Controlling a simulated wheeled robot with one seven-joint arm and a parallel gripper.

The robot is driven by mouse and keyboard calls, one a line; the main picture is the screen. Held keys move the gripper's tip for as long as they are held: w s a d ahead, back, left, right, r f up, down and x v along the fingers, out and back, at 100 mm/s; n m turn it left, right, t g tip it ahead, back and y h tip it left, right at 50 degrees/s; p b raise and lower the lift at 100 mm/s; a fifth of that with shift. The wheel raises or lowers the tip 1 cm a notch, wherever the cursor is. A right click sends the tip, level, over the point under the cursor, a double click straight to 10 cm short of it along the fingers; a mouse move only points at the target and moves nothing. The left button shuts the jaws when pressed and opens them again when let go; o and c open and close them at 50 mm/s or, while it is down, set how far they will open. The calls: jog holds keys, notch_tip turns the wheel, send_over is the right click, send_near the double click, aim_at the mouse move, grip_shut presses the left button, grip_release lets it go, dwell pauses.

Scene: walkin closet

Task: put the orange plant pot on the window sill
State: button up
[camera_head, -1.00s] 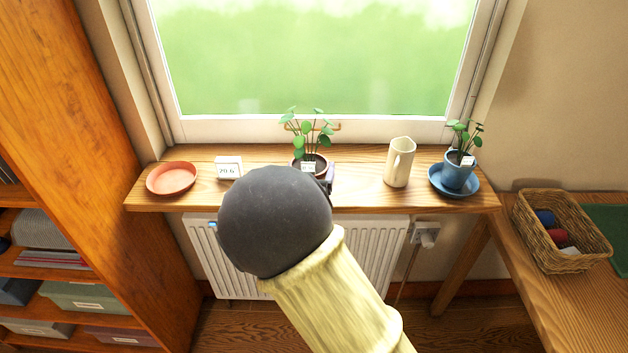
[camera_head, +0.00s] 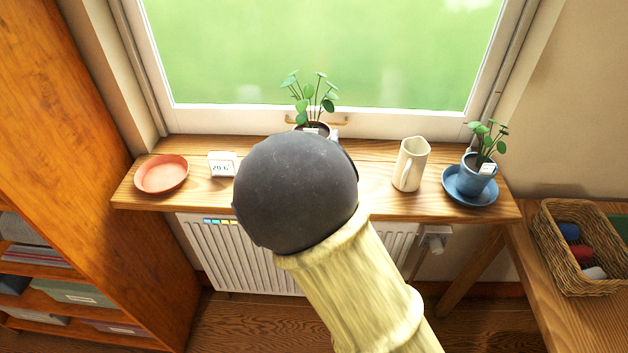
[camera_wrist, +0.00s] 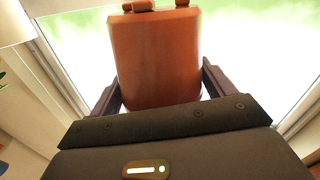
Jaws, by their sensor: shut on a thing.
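The orange plant pot (camera_wrist: 153,52) fills the upper middle of the wrist view, between the two dark fingers of my gripper (camera_wrist: 158,88), which is shut on it. In the head view my dark round wrist hides most of the pot and the fingers. The wooden window sill (camera_head: 365,205) runs across the middle. The pot's underside is hidden in the head view, so I cannot tell whether it touches the sill.
On the sill are an empty terracotta saucer (camera_head: 162,174) and a small white display (camera_head: 222,165) at left, a cream jug (camera_head: 410,165) and a blue potted plant (camera_head: 478,178) on a blue saucer at right. A wicker basket (camera_head: 585,250) sits on the right-hand table.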

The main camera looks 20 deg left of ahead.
jog(key=shift+r, duration=0.1)
jog(key=shift+f, duration=2.95)
jog(key=shift+f, duration=0.1)
jog(key=shift+d+f, duration=0.1)
jog(key=shift+f, duration=1.85)
jog(key=shift+f, duration=0.1)
jog(key=shift+f, duration=0.15)
jog(key=o, duration=1.3)
jog(key=shift+c, duration=0.2)
